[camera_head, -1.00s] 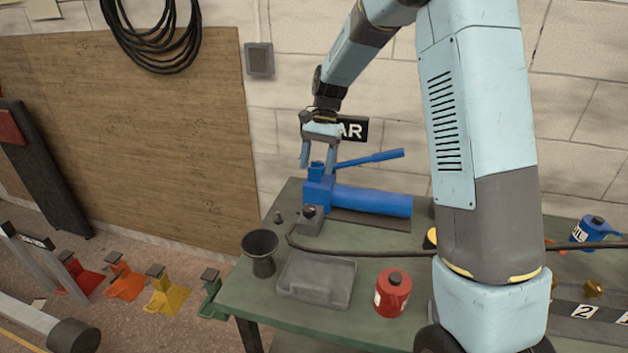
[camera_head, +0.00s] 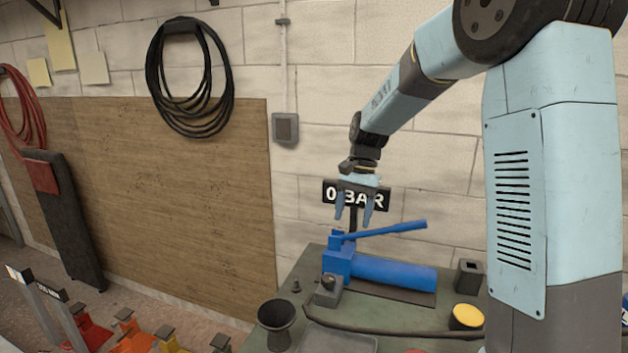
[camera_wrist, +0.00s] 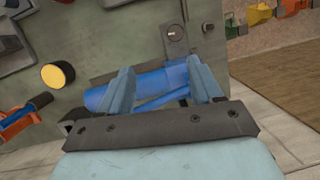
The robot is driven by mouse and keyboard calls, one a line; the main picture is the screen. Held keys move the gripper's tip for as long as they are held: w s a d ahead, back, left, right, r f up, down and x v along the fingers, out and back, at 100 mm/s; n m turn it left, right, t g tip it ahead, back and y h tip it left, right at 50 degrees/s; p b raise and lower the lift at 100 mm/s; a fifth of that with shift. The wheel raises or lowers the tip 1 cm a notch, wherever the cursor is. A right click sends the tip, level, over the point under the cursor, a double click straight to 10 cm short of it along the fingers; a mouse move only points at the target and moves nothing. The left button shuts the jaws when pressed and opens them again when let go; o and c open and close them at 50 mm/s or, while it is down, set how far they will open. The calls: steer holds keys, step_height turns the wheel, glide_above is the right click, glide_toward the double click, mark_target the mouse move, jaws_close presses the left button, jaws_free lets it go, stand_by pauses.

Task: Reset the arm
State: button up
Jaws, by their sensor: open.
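My gripper (camera_head: 355,210) hangs with its fingers pointing down, above the blue hand pump on the bench. Its two fingers are apart with nothing between them. The pump (camera_head: 392,273) lies on the green bench, and its blue lever (camera_head: 385,231) slants up to the right. In the wrist view my gripper (camera_wrist: 160,82) shows both fingers spread, with the pump (camera_wrist: 150,84) beyond and below them. Behind the gripper in the head view is a black sign (camera_head: 377,196) reading "0 BAR", partly covered by the fingers.
A dark cup (camera_head: 277,322), a yellow-topped item (camera_head: 466,316) and a black block (camera_head: 468,277) stand on the bench (camera_head: 412,316). A black cable crosses it. Coloured stands (camera_head: 128,335) are on the floor at left. The wall is close behind.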

steer(key=s+d+r+n+t, duration=0.1)
steer(key=s+d+r+t, duration=0.1)
steer(key=s+d+r, duration=0.4)
steer(key=s+d+r+n+t, duration=0.1)
steer(key=s+d+r+t, duration=0.1)
steer(key=s+r, duration=0.35)
steer(key=s+d+f+n+t+h, duration=0.1)
steer(key=s+d+n+t+h, duration=0.1)
steer(key=s, duration=1.3)
steer(key=shift+s+d+n+t, duration=0.45)
steer(key=shift+d+t, duration=0.55)
steer(key=shift+d, duration=0.5)
steer(key=shift+w, duration=0.1)
